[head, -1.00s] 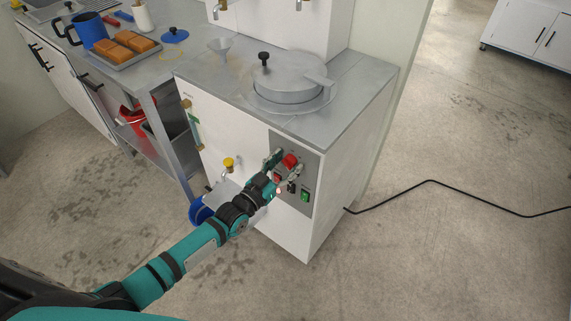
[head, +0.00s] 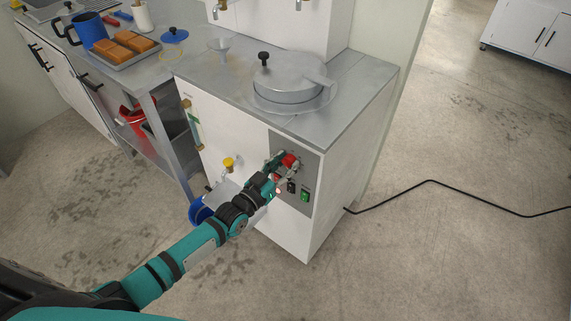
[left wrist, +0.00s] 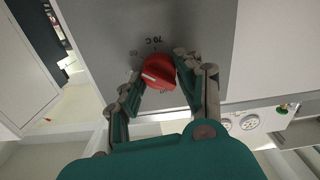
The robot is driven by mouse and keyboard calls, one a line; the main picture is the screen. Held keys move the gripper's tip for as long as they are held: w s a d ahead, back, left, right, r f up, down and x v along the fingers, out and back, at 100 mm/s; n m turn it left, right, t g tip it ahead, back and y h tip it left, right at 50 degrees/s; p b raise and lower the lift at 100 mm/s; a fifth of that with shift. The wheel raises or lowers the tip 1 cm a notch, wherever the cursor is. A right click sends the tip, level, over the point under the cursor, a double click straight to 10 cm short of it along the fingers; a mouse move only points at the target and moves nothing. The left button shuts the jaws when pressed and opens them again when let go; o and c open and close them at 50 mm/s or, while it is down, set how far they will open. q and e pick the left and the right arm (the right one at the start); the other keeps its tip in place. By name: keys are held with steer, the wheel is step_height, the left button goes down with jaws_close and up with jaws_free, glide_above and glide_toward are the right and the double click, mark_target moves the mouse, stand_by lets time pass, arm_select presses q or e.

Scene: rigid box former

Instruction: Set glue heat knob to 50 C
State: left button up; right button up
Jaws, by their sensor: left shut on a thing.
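The red glue heat knob (head: 291,160) is on the grey control panel (head: 316,173) on the front of the white machine. In the left wrist view the red knob (left wrist: 158,71) shows a pale pointer mark and sits between the fingers. A printed "70 C" and other, smaller scale marks stand around it; the smaller ones are hard to read. My left gripper (head: 283,160) is shut on the knob, and its fingers (left wrist: 160,83) hold it from both sides. The gripper partly hides the panel below the knob. My right gripper is not in view.
A black switch (head: 291,187) and a green switch (head: 305,196) are lower on the panel. A yellow-handled tap (head: 229,163) sticks out to the left of my arm. A lidded pot (head: 288,88) is on top. A black cable (head: 430,182) lies on the floor at the right.

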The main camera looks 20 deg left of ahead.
arm_select(q)
steer(key=n, duration=0.3)
steer(key=shift+a+n+b, duration=0.1)
steer(key=shift+n+b, duration=0.5)
steer(key=shift+n, duration=1.5)
steer(key=o, duration=1.1)
steer(key=v, duration=1.2)
